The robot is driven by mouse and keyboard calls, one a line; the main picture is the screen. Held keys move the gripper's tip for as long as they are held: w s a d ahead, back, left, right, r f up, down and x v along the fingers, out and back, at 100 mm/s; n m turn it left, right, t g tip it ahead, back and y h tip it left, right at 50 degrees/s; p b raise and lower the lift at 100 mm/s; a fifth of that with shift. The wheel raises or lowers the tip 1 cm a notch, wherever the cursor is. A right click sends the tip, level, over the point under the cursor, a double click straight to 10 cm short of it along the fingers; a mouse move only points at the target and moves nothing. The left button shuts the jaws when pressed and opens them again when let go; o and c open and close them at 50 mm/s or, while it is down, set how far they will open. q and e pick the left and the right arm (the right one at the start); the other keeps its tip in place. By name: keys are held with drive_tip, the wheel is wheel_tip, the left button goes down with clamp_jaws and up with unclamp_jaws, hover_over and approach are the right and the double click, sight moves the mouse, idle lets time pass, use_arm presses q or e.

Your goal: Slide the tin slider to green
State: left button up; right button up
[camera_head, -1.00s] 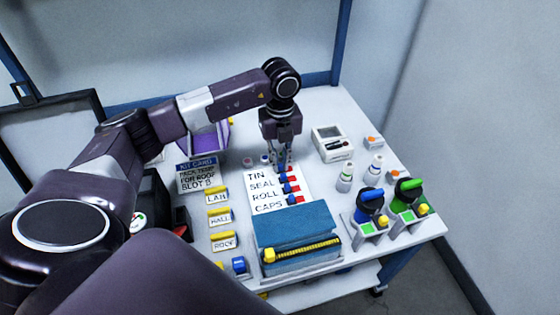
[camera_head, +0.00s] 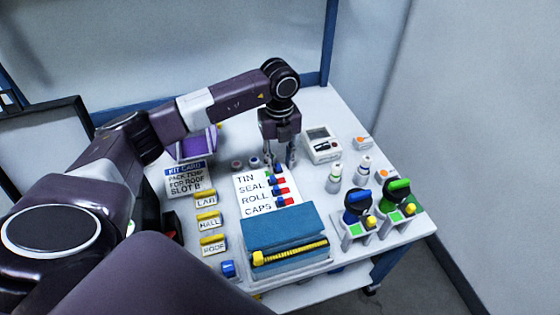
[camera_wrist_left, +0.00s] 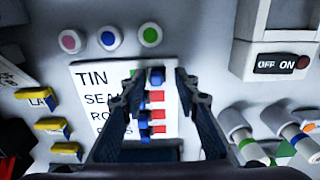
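The white card (camera_head: 252,206) lists TIN, SEAL, ROLL and CAPS, with a slider at the right of each row. In the left wrist view the blue tin slider (camera_wrist_left: 156,77) sits farther right than the other blue sliders (camera_wrist_left: 143,115), which have red showing to their right. In the head view a small green patch (camera_head: 269,172) shows in the TIN row. My left gripper (camera_wrist_left: 155,74) points down over the TIN row, open, with a fingertip on each side of the tin slider and gaps visible. My right gripper is not in view.
A teal box (camera_head: 288,238) with a yellow bar stands in front of the card. Round buttons (camera_wrist_left: 109,38) lie behind it. A white OFF/ON device (camera_head: 322,146), white bottles (camera_head: 334,178) and blue and green knobbed stands (camera_head: 398,192) are to the right. Yellow-topped labels (camera_head: 207,220) are left.

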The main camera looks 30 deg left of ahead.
use_arm(q)
wheel_tip(320, 180, up, 12)
idle(0.4)
idle(0.4)
